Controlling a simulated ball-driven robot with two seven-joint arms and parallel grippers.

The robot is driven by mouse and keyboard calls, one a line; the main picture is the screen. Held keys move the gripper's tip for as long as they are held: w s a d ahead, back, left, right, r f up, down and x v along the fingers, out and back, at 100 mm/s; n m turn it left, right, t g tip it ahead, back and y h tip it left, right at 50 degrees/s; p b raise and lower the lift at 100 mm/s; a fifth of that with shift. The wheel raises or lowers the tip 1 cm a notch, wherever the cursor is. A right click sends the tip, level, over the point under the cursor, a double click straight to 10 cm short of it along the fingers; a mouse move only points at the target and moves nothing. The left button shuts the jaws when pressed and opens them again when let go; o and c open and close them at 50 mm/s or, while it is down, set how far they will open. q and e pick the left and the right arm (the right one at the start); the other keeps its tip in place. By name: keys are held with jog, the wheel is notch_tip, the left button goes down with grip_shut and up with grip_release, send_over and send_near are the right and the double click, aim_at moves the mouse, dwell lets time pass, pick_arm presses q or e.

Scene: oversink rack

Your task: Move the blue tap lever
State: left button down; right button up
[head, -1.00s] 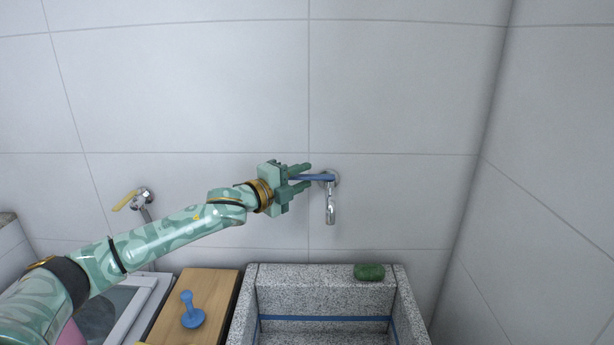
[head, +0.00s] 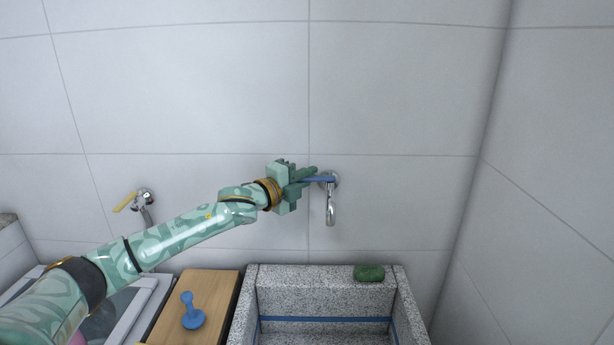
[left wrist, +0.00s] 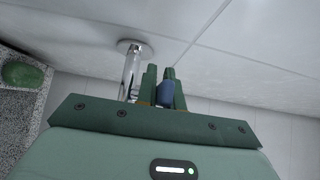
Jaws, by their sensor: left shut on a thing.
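The blue tap lever (head: 322,180) juts to the left from the chrome tap (head: 331,206) on the tiled wall, above the stone sink. My left gripper (head: 309,176) has come in from the left and is shut on the lever. In the left wrist view, the blue lever end (left wrist: 166,92) shows between the green fingers (left wrist: 160,88), with the chrome spout (left wrist: 131,75) just left of them. The fingers hide part of the lever. My right gripper is not in view.
The granite sink (head: 247,300) stands below the tap, with a green sponge (head: 369,273) on its back rim. A wooden board (head: 212,290) with a blue knobbed object (head: 192,312) lies to the left. A yellow-levered tap (head: 126,202) is further left. A side wall (head: 550,200) rises at right.

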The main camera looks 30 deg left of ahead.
aim_at(309, 181)
pick_arm(q)
jog(key=n+y+p, duration=0.1)
jog(key=s+n+y+p, duration=0.1)
jog(key=y, duration=0.1)
jog(key=d+n+y+p, duration=0.1)
jog(key=shift+s+r+y, duration=0.15)
jog(key=shift+s+y, duration=0.05)
jog(key=shift+y, duration=0.2)
jog(key=y, duration=0.1)
jog(key=n+y+p, duration=0.1)
jog(key=n+y, duration=0.1)
jog(key=shift+s+d+p, duration=0.25)
jog(key=shift+s+p, duration=0.1)
jog(key=shift+s+d+f+n+g+y, duration=0.2)
jog(key=shift+n+g+y, duration=0.15)
jog(key=shift+n+y, duration=0.45)
jog(key=shift+s+d+f+n+g+y, duration=0.15)
jog(key=shift+n+g+y, duration=0.3)
jog(key=shift+y, duration=0.65)
jog(key=c, duration=1.5)
grip_release()
jog(key=shift+r, duration=0.15)
jog(key=p+v, duration=0.2)
jog(key=v, duration=1.4)
jog(key=shift+s+d, duration=0.1)
jog(key=shift+d, duration=0.1)
